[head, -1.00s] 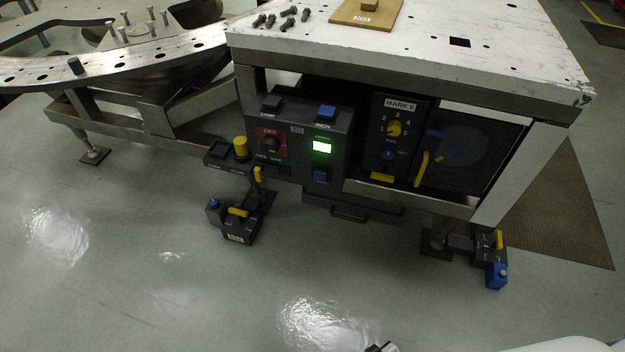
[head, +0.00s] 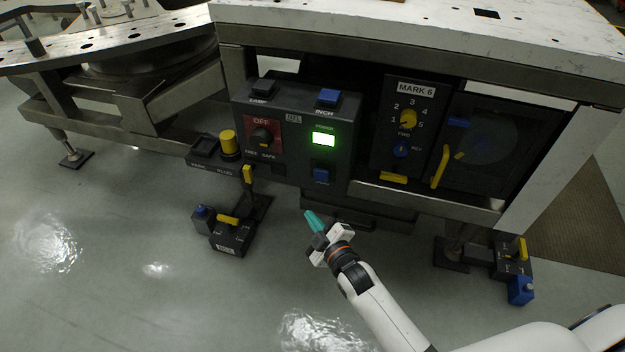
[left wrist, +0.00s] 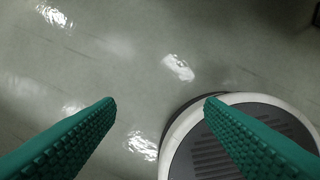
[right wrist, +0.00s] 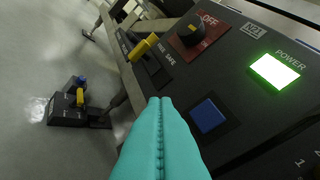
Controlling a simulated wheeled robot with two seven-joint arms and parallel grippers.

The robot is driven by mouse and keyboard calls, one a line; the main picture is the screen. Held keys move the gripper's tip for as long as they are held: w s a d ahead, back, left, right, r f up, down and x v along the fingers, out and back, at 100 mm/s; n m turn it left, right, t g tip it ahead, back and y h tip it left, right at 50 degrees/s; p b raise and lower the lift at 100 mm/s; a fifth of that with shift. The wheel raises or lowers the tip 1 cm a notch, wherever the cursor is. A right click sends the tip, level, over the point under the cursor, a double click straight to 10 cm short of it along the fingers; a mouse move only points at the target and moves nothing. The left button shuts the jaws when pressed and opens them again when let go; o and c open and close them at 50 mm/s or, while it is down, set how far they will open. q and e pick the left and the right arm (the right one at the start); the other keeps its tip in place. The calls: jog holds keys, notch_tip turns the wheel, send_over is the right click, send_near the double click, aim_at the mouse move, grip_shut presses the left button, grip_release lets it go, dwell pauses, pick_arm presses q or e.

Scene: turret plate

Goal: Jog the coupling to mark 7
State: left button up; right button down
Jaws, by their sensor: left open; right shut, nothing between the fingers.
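The control box (head: 348,164) under the table carries a blue INCH button (head: 327,98) on top, a lit green POWER light (head: 323,139), a lower blue button (head: 322,175) and a red-plated OFF/SAFE knob (head: 262,137). The panel to its right has a MARK 6 label (head: 416,88), a yellow numbered dial (head: 408,119) and a blue FWD/REV knob (head: 401,150). My right gripper (head: 311,217) is shut and empty, below and in front of the box. In the right wrist view its fingertips (right wrist: 160,103) point toward the lower blue button (right wrist: 208,116), apart from it. My left gripper (left wrist: 162,102) is open over the floor.
A yellow knob (head: 229,143) and a yellow plug lever (head: 247,174) stand at the box's left. Floor pedals with yellow levers lie at left (head: 231,238) and right (head: 513,259). The white tabletop (head: 400,30) overhangs the box. The floor in front is open.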

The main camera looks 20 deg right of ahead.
aim_at(321, 175)
pick_arm(q)
jog(key=shift+r, duration=0.45)
pick_arm(e)
jog(key=shift+w+a+r, duration=0.15)
jog(key=shift+w+r, duration=0.2)
jog(key=shift+r, duration=0.3)
pick_arm(q)
jog(key=shift+r, duration=0.15)
pick_arm(e)
jog(key=shift+w, duration=0.1)
pick_arm(q)
jog(key=shift+s+b+v, duration=0.15)
jog(key=shift+b+v, duration=0.6)
jog(key=shift+b, duration=0.15)
jog(key=shift+s+b+v, duration=0.15)
jog(key=shift+b+v, duration=0.6)
jog(key=shift+b, duration=0.1)
pick_arm(e)
jog(key=w+d, duration=0.5)
jog(key=w, duration=0.2)
pick_arm(q)
jog(key=shift+a, duration=0.15)
pick_arm(e)
jog(key=shift+w, duration=0.15)
jog(key=shift+w+d, duration=0.2)
jog(key=shift+w, duration=0.05)
